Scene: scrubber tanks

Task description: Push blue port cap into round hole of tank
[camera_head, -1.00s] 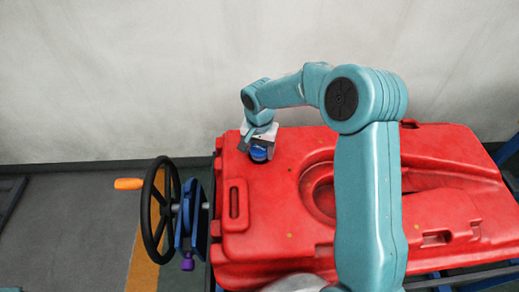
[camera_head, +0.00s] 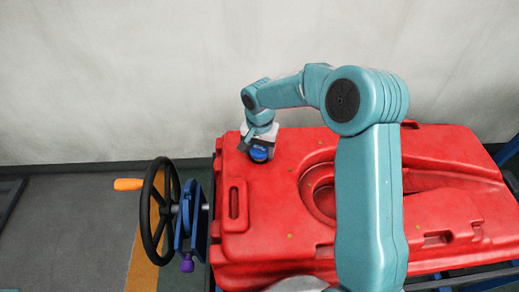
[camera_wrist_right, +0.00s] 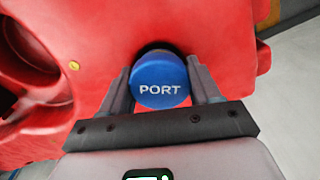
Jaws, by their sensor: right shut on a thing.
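The blue port cap (camera_head: 259,153) is at the upper left of the red tank (camera_head: 285,190) in the head view. In the right wrist view the cap (camera_wrist_right: 160,80) shows its face lettered "PORT". A dark round opening edge (camera_wrist_right: 157,47) shows just behind the cap there. My right gripper (camera_head: 257,147) is shut on the cap, with one finger on each side of it (camera_wrist_right: 160,88). I cannot tell how far the cap sits in the hole. My left gripper is not in view.
A black handwheel (camera_head: 160,212) with an orange handle (camera_head: 128,184) stands left of the tank. A large round recess (camera_head: 320,190) lies in the tank's middle. A pale wall (camera_head: 120,80) rises behind. Blue frame bars run along the tank's edges.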

